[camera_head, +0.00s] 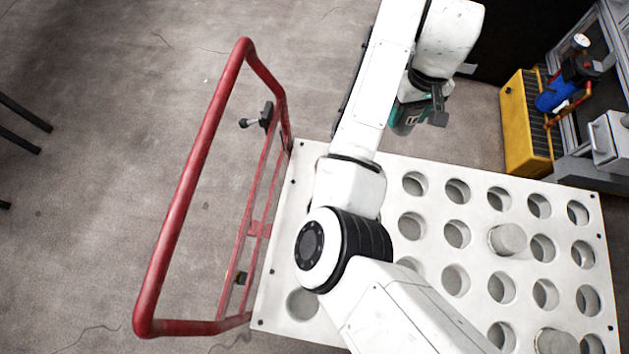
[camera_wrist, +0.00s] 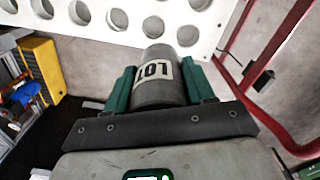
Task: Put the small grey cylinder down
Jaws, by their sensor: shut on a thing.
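The small grey cylinder (camera_wrist: 158,62) shows in the wrist view with a white label with dark characters. My gripper (camera_wrist: 160,82) is shut on it, with one green finger on each side. In the head view my gripper (camera_head: 412,116) hangs past the far edge of the white holed plate (camera_head: 315,165), over the floor. The cylinder cannot be made out clearly there. The plate has rows of round holes, most of them empty. My arm hides part of the plate.
One grey cylinder (camera_head: 508,239) stands in a hole at the plate's right, and another (camera_head: 556,342) at the near edge. A red tubular handle (camera_head: 190,180) rises at the plate's left. A yellow case (camera_head: 526,122) stands at the right back. Bare floor lies beyond the plate.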

